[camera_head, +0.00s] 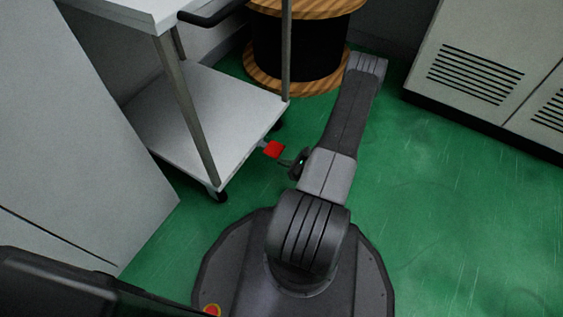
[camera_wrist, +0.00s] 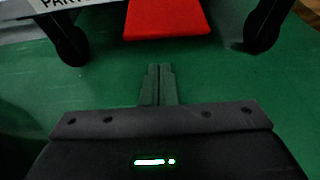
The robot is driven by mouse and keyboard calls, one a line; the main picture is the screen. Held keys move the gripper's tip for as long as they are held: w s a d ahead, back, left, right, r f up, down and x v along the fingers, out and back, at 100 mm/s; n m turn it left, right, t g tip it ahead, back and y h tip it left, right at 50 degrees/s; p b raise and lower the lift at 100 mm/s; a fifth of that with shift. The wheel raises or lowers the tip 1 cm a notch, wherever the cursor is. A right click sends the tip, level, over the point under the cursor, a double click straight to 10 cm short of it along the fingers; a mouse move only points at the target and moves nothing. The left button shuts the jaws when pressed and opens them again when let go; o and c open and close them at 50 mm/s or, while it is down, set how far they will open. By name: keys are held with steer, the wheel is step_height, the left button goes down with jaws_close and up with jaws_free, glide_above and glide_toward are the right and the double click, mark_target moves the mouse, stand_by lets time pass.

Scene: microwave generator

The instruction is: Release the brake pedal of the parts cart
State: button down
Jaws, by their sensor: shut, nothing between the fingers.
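The parts cart (camera_head: 215,110) stands at the left in the head view, with a white lower shelf, grey posts and black casters. Its red brake pedal (camera_head: 273,149) sticks out from the lower shelf's edge, towards my arm. In the wrist view the red pedal (camera_wrist: 167,18) is at the top centre, between two dark casters, cut off by the frame's upper edge. My gripper (camera_wrist: 161,70) is shut and empty. Its fingertips point at the pedal and appear a little short of it, with green floor showing between. In the head view my gripper (camera_head: 284,163) is small and dark beside the pedal.
A wooden cable spool (camera_head: 300,45) with a black core stands behind the cart. A grey vented cabinet (camera_head: 490,70) is at the upper right. A light panel (camera_head: 70,150) fills the left side. Green floor (camera_head: 450,210) is clear at the right.

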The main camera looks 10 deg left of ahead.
steer(key=f+p+v, duration=0.1)
steer(key=p+v, duration=0.2)
steer(key=v, duration=0.6)
steer(key=shift+d+r+p, duration=0.2)
steer(key=shift+d+p, duration=0.2)
steer(key=shift+d, duration=0.1)
steer(key=shift+s, duration=0.15)
steer(key=w+a+f+y+b, duration=0.1)
steer(key=a+f, duration=0.1)
steer(key=a, duration=0.1)
steer(key=w+a+f+t+y+b, duration=0.1)
steer(key=a+f+y, duration=0.1)
steer(key=a+f, duration=0.1)
steer(key=w+a+f+y+b, duration=0.1)
steer(key=w+a+f+y, duration=0.1)
steer(key=a, duration=0.3)
steer(key=shift+f+t, duration=0.4)
steer(key=shift+f, duration=0.05)
steer(key=shift+p+v, duration=0.3)
steer(key=shift+v, duration=1.4)
